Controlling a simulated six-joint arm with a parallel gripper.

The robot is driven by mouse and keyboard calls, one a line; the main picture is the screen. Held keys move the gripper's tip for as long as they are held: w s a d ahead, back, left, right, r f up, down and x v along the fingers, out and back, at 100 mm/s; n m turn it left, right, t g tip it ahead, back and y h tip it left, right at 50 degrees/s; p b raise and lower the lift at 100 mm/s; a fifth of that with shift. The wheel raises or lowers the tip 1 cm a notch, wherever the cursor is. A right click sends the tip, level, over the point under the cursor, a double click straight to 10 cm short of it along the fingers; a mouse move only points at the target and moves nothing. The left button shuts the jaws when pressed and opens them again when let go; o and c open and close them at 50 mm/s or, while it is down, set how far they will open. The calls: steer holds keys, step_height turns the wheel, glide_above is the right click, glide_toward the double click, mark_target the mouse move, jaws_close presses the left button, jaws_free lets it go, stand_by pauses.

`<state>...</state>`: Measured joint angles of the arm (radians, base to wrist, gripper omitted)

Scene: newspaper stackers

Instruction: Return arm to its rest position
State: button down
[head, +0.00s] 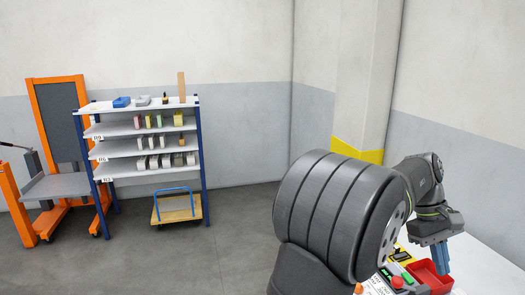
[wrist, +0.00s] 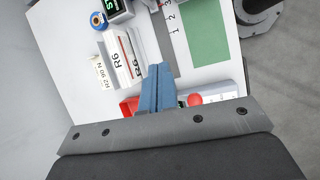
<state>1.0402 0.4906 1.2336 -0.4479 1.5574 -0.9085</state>
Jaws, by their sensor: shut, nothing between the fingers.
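My gripper (head: 437,258) shows at the right of the head view, with blue fingers pointing down above the white table (head: 487,262). In the wrist view the blue fingers (wrist: 158,88) lie side by side, closed together with nothing between them. In the head view the red tray (head: 425,275) is just below the fingertips. My arm's large dark links fill the middle right of the head view and hide part of the table.
In the wrist view, white boxes marked R6 (wrist: 117,62), a green sheet (wrist: 203,35) and a red button (wrist: 194,99) are on the table. A shelf rack (head: 143,167) with several small boxes, an orange lift (head: 57,130) and a trolley (head: 176,209) stand at left.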

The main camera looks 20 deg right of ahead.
steer(key=s+d+r+m+t+y, duration=0.1)
steer(key=s+d+r+m+t, duration=0.2)
steer(key=m, duration=0.6)
steer(key=shift+s+d+r+t, duration=0.2)
steer(key=shift+s+r+t, duration=0.4)
steer(key=shift+s+r, duration=1)
steer(key=c, duration=2.2)
jaws_free()
steer(key=shift+s+f, duration=0.3)
steer(key=c, duration=0.7)
jaws_free()
steer(key=o, duration=0.3)
steer(key=shift+s+r+m, duration=0.1)
steer(key=shift+s+m, duration=0.2)
steer(key=shift+s, duration=0.1)
steer(key=o, duration=0.4)
steer(key=s+r+m+t, duration=0.1)
steer(key=s+r+m, duration=0.1)
steer(key=s+m, duration=0.5)
steer(key=shift+s+d, duration=0.2)
steer(key=shift+s, duration=0.7)
step_height(320, 180, down, 10)
steer(key=shift+r, duration=0.15)
